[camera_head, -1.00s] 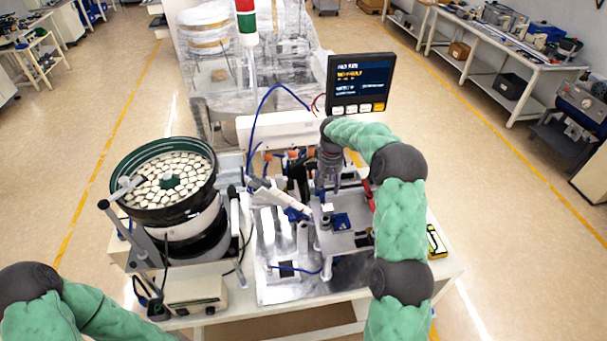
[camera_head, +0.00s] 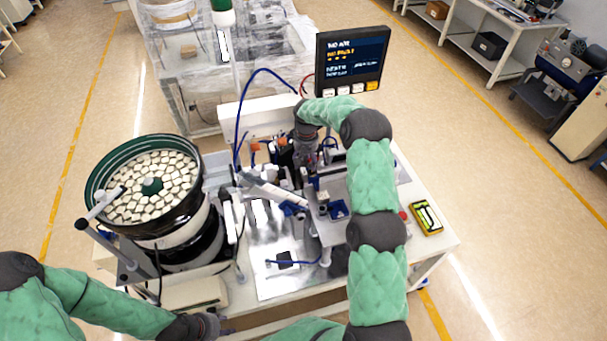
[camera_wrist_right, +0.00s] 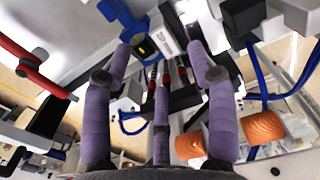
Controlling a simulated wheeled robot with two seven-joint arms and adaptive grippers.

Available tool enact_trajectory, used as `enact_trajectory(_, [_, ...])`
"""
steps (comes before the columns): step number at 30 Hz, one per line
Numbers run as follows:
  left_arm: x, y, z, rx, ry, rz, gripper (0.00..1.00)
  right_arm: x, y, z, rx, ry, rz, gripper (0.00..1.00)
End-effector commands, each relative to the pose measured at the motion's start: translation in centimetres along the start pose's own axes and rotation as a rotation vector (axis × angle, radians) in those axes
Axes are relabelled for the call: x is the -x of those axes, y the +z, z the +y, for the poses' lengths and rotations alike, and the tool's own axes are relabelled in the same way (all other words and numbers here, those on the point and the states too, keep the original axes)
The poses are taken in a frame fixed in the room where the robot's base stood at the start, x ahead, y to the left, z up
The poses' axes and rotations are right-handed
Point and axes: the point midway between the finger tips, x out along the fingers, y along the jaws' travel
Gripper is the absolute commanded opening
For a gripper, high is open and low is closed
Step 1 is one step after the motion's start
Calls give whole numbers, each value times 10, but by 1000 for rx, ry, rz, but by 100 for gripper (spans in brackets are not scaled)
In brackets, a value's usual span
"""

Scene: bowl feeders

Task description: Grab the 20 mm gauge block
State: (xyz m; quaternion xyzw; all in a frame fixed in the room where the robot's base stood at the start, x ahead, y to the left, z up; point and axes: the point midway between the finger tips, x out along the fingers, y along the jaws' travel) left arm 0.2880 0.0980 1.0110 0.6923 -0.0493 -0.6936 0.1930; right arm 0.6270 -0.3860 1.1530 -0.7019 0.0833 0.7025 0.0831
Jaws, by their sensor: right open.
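I cannot single out the 20 mm gauge block for certain. A small dark piece with a yellow face (camera_wrist_right: 146,47) sits in a blue holder (camera_wrist_right: 135,35) at the top of the right wrist view. My right gripper (camera_head: 311,168) hangs over the back of the feeder station in the head view. In the wrist view its purple fingers (camera_wrist_right: 160,68) are spread, with nothing gripped between them. My left gripper (camera_head: 220,327) is low at the bottom of the head view; its fingers are too small and cut up by the table edge to read.
The bowl feeder (camera_head: 155,190), full of pale parts, stands left of the station. A screen (camera_head: 352,60) stands behind. A blue block (camera_head: 338,208) sits on the grey plate near my right forearm. A yellow-black device (camera_head: 427,218) lies at the table's right. Orange cylinders (camera_wrist_right: 262,127) and hoses flank the right fingers.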

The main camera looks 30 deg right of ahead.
Motion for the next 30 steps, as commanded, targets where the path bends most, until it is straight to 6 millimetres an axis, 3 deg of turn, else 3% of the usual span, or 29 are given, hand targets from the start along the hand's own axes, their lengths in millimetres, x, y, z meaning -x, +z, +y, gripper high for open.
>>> enact_trajectory(12, [20, 1, 7, 0, 0, 0, 40, -45, -1, -2, 0, 0, -1, 58])
enact_trajectory(21, [19, 1, 7, 0, 0, 0, 40, -49, -2, -2, 0, 0, 0, 58])
enact_trajectory(27, [19, 1, 7, 0, 0, 0, 40, -49, -1, -2, 0, -1, 0, 2])
enact_trajectory(30, [19, 1, 7, 0, 0, 0, 40, -48, -2, -2, 0, -1, 0, 0])
